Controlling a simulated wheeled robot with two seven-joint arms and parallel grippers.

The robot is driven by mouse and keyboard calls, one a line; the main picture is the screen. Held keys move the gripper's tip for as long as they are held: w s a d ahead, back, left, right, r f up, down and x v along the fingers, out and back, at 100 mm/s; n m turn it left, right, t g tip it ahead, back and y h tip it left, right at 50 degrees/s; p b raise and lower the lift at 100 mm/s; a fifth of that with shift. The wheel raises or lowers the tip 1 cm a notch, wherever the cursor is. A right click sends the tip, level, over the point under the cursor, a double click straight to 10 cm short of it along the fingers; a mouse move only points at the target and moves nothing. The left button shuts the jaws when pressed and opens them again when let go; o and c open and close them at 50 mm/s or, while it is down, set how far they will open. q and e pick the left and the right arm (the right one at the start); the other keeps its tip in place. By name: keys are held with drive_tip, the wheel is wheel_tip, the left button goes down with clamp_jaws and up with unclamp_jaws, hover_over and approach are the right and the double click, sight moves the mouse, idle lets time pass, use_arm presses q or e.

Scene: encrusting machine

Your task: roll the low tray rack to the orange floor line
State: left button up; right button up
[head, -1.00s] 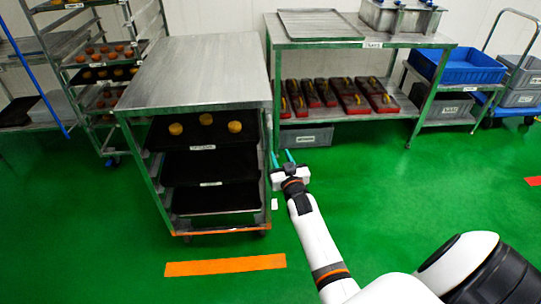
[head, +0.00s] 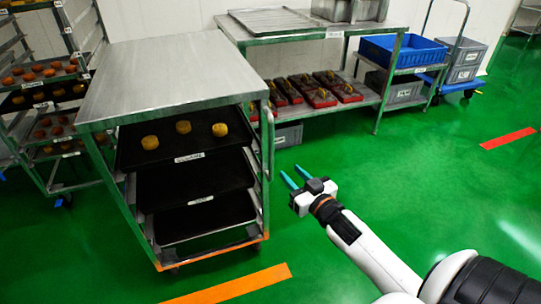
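The low tray rack (head: 182,70) stands left of centre, with a bare metal top and dark trays below. Its upper tray (head: 168,158) carries three round yellow-brown pieces. The orange floor line (head: 232,286) lies on the green floor just in front of the rack, with a strip of floor between them. An upright bar (head: 269,140) runs down the rack's right front side. My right gripper (head: 289,170) is to the right of this bar, with its two teal fingers apart and nothing between them. It looks clear of the rack. My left gripper is out of view.
A metal table (head: 300,25) with red-and-dark moulds on its lower shelf stands behind. A taller tray rack (head: 62,150) is close on the left. A blue crate (head: 400,52) and a cart with grey crates (head: 462,62) stand back right. Right-hand floor is clear around a red line (head: 508,139).

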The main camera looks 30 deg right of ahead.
sight(273, 153)
drive_tip(key=w, duration=0.3)
drive_tip(key=w+b, duration=0.1)
drive_tip(key=w, duration=0.1)
drive_tip(key=shift+w+d, duration=0.2)
drive_tip(key=shift+w, duration=0.2)
drive_tip(key=w+b, duration=0.1)
drive_tip(key=w, duration=0.4)
drive_tip(key=shift+d, duration=0.1)
drive_tip(key=shift+w, duration=0.4)
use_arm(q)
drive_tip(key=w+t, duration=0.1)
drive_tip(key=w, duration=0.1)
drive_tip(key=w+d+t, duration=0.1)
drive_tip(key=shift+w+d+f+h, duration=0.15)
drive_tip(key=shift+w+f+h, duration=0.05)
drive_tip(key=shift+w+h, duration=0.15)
use_arm(e)
clamp_jaws()
